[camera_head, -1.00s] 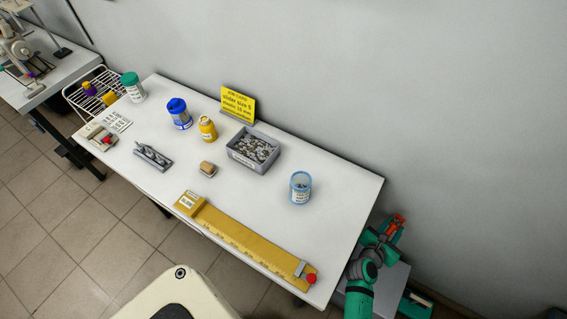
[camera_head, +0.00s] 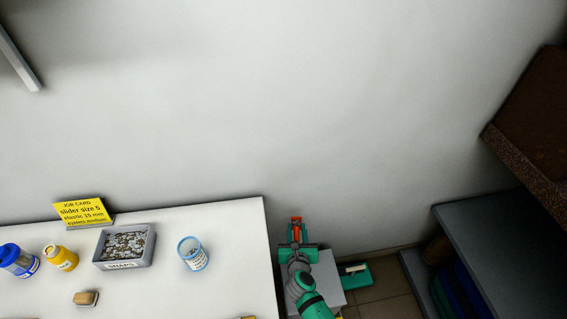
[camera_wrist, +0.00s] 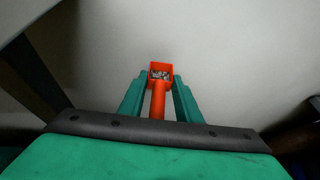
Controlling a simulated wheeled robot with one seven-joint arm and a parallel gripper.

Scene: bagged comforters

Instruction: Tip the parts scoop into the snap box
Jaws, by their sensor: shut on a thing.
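My gripper (camera_head: 296,245) is to the right of the white table, beyond its right edge. It is shut on the handle of the orange parts scoop (camera_head: 296,222). In the wrist view the scoop (camera_wrist: 158,88) points away between the two green fingers (camera_wrist: 159,100), and small grey parts lie in its square pan. The snap box (camera_head: 103,247) is a grey open bin labelled SNAPS, filled with small metal pieces, on the table at the left. The scoop is well apart from the box.
A clear blue-rimmed jar (camera_head: 193,256) stands between the box and the table's right edge. A yellow job card (camera_head: 82,212), a yellow bottle (camera_head: 61,258), a blue-lidded jar (camera_head: 17,262) and a small tan block (camera_head: 86,298) are around the box. A dark shelf (camera_head: 500,235) stands at right.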

